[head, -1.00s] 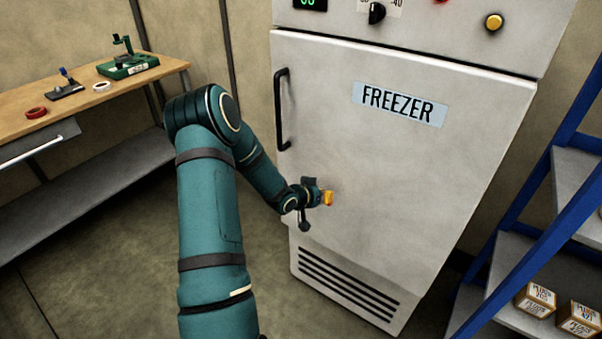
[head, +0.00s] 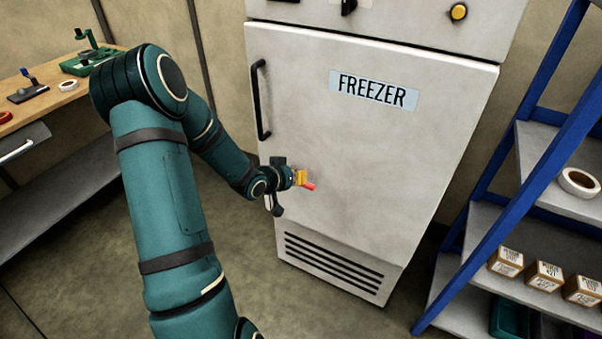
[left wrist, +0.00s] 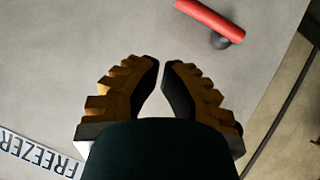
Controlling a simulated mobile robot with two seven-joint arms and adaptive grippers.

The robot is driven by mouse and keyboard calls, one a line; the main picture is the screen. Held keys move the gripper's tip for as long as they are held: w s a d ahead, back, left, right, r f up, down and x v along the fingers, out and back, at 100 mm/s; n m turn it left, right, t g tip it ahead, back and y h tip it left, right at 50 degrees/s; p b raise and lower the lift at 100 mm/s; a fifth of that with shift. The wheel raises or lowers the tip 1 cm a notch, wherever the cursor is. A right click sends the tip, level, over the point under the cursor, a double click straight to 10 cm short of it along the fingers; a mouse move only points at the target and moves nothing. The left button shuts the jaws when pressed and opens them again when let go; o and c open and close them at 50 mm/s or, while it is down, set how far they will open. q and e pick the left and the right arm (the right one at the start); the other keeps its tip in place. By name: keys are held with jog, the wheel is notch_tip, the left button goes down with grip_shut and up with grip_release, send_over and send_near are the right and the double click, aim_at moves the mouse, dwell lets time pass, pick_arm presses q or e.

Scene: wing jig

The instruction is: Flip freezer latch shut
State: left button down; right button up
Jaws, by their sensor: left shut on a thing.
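The freezer (head: 370,150) stands upright with its door shut against the body. The freezer latch has a red handle (left wrist: 210,18) on a dark pivot in the left wrist view. In the head view its red end (head: 308,186) shows low on the door, just right of my fingers. My left gripper (head: 302,178) is at the door's lower left, beside the latch. In the left wrist view its ribbed yellow fingers (left wrist: 162,75) are nearly together, with a narrow gap at the tips. My right gripper is out of view.
A black door handle (head: 261,100) is above my left gripper. A blue shelf rack (head: 490,195) with several boxes and a white tape roll (head: 579,182) stands at the right. A wooden workbench (head: 50,105) is at the left. Floor is clear before the freezer.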

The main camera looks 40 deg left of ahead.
pick_arm(q)
jog(key=shift+v, duration=1.3)
jog(key=shift+d, duration=0.15)
jog(key=d+f+g+h, duration=0.2)
jog(key=d+f, duration=0.3)
jog(key=d, duration=0.5)
jog(key=d+f+g+h, duration=0.15)
jog(key=d+f, duration=0.35)
jog(key=d, duration=0.5)
jog(key=s+d+f+m+g, duration=0.1)
jog(key=s+d+f+g, duration=0.2)
jog(key=s+d, duration=0.3)
jog(key=s+d+f+m+g, duration=0.2)
jog(key=s+d+f+g, duration=0.1)
jog(key=s+d, duration=0.4)
jog(key=shift+s+d+h, duration=0.2)
jog(key=shift+d+h, duration=0.15)
jog(key=shift+d, duration=0.7)
jog(key=shift+g, duration=0.25)
